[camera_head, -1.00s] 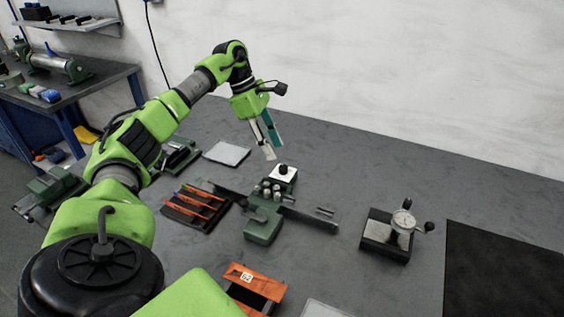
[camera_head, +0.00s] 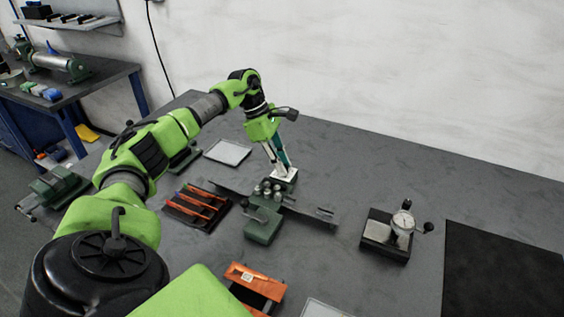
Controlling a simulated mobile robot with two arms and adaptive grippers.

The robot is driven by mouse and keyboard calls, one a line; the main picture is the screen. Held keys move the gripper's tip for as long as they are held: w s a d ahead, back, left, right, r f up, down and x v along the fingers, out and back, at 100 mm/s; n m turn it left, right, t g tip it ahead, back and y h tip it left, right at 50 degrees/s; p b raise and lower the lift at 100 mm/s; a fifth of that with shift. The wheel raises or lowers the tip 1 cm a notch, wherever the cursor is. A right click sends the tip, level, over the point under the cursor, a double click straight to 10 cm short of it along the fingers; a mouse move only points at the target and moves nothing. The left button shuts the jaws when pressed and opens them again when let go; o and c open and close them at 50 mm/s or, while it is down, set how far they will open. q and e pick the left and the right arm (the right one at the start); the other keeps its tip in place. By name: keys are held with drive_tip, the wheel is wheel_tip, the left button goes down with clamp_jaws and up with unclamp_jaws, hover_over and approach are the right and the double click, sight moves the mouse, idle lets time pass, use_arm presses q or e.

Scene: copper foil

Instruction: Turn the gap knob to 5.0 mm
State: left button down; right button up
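A green roller device (camera_head: 262,226) with several upright metal pins and a long grey bar stands on the bench in the middle of the head view. At its far end is a white dial plate (camera_head: 289,181), where the black gap knob sat in the earlier frame. My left gripper (camera_head: 281,172) points down with its fingertips at this plate. The fingers hide the knob, so its setting cannot be read. I cannot tell whether the fingers are closed on it. My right gripper is not in view.
A dark tray with orange-handled tools (camera_head: 197,206) lies to the left. A dial gauge on a block (camera_head: 388,234) stands to the right, beside a black mat (camera_head: 505,270). An orange holder (camera_head: 254,284) is in front. A pale plate (camera_head: 227,152) lies behind.

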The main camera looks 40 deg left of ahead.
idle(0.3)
use_arm(q)
drive_tip(key=n+t+y, duration=0.1)
drive_tip(key=n, duration=0.3)
drive_tip(key=shift+s, duration=0.15)
drive_tip(key=n+t+y, duration=0.1)
drive_tip(key=n, duration=0.3)
drive_tip(key=shift+d+b, duration=0.15)
drive_tip(key=shift+b, duration=0.2)
drive_tip(key=n+y, duration=0.1)
drive_tip(key=n, duration=0.2)
drive_tip(key=n+y+b, duration=0.1)
drive_tip(key=n, duration=0.1)
drive_tip(key=shift+d+n+t+y, duration=0.2)
drive_tip(key=shift+n+t+y, duration=0.1)
drive_tip(key=shift+n, duration=0.1)
drive_tip(key=shift+n+y+b, duration=0.7)
drive_tip(key=shift+n+b, duration=0.1)
drive_tip(key=shift+n, duration=1.1)
drive_tip(key=c, duration=1.9)
unclamp_jaws()
